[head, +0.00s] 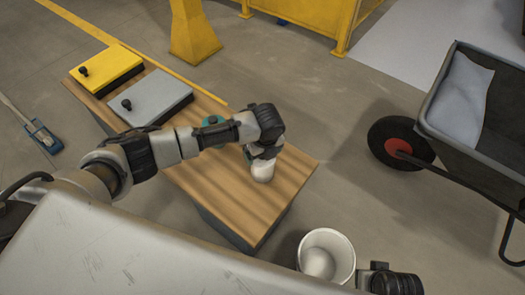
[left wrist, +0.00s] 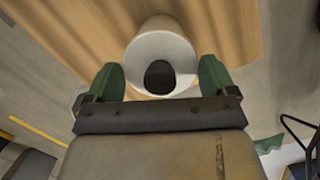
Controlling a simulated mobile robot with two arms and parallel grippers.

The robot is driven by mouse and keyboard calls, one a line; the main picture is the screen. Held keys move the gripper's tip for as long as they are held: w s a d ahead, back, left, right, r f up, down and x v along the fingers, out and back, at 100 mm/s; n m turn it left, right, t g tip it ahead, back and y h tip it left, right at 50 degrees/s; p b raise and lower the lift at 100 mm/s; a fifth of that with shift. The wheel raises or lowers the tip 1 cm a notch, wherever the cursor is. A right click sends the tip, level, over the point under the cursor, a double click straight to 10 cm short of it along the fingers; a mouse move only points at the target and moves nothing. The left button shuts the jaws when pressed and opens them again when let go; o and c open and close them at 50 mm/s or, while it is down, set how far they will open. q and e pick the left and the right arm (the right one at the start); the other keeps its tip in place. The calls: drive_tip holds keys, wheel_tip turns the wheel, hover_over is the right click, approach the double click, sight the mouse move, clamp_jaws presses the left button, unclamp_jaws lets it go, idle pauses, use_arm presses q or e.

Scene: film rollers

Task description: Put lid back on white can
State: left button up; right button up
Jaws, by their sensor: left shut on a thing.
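My left gripper (head: 262,155) is over the wooden table, pointing down. It is shut on a small white cylindrical thing (head: 262,171), which shows just below it at the table. In the left wrist view this white thing (left wrist: 158,42) sits between the two green fingertips (left wrist: 161,82), with a dark oval at its near end. I cannot tell whether it is the can or its lid. A larger white open-topped can (head: 342,260) stands at the bottom right, with a pale rounded shape inside.
The wooden table (head: 290,185) holds a yellow box (head: 106,68) and a grey box (head: 158,97), both with black knobs. A teal round thing (head: 213,120) lies behind my left arm. A wheelbarrow (head: 465,130) stands right; floor between is clear.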

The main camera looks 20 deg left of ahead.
idle(0.3)
use_arm(q)
drive_tip(key=o, duration=0.7)
drive_tip(key=shift+r, duration=0.1)
